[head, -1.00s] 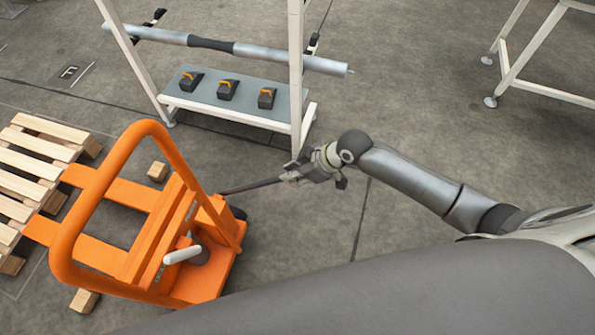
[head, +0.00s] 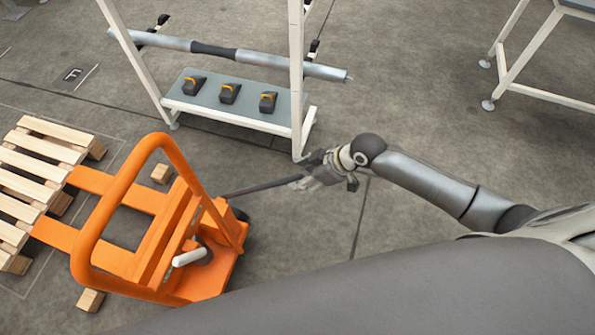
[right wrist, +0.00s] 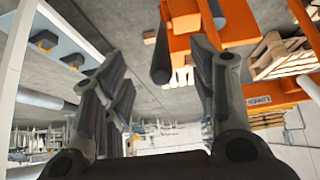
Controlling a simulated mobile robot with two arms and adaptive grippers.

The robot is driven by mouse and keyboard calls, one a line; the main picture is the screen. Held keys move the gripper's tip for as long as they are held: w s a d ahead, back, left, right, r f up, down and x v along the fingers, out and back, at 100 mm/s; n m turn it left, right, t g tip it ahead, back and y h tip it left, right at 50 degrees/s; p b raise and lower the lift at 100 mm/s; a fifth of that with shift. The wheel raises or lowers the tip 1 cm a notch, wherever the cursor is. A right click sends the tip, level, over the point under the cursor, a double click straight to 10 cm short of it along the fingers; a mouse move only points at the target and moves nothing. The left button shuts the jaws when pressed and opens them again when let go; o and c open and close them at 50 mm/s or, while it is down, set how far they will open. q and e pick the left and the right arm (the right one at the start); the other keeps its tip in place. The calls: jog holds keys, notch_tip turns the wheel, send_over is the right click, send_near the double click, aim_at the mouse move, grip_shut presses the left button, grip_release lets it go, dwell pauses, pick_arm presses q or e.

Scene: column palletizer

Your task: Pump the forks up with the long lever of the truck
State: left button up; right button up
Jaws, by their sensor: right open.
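The orange truck (head: 155,235) stands at the left in the head view, with its tall looped handle toward me. Its long dark lever (head: 258,187) sticks out to the right, nearly level. My right gripper (head: 304,180) is open at the lever's outer end; in the head view I cannot tell whether they touch. In the right wrist view the lever (right wrist: 161,56) points toward the gap between the spread fingers (right wrist: 160,72). A short white lever (head: 189,256) sits low on the truck. The forks (head: 88,178) reach left to a wooden pallet (head: 40,165). My left gripper is out of view.
A white-framed rack (head: 298,100) with a grey shelf holding three black-and-orange items (head: 229,92) and a long grey roller stands behind the lever. Another white frame (head: 540,95) is at the upper right. Wooden blocks (head: 161,173) lie by the truck.

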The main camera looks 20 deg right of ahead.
jog(key=p+v, duration=0.5)
jog(key=v, duration=0.2)
jog(key=shift+r, duration=0.15)
jog(key=d+f+m+t+h, duration=0.1)
jog(key=d+f+m+h, duration=0.35)
jog(key=f, duration=0.95)
jog(key=s+d+f+m, duration=0.2)
jog(key=s+d+f, duration=0.4)
jog(key=f, duration=0.3)
jog(key=s+a+f+g, duration=0.1)
jog(key=s+f, duration=0.3)
jog(key=s, duration=0.5)
jog(key=s+a+f+m+g+h, duration=0.1)
jog(key=s+f, duration=0.3)
jog(key=s, duration=0.6)
jog(key=s+a+f+m+g, duration=0.1)
jog(key=s+a+f+g, duration=0.1)
jog(key=s+f, duration=0.3)
jog(key=s, duration=0.4)
jog(key=shift+s+a, duration=0.3)
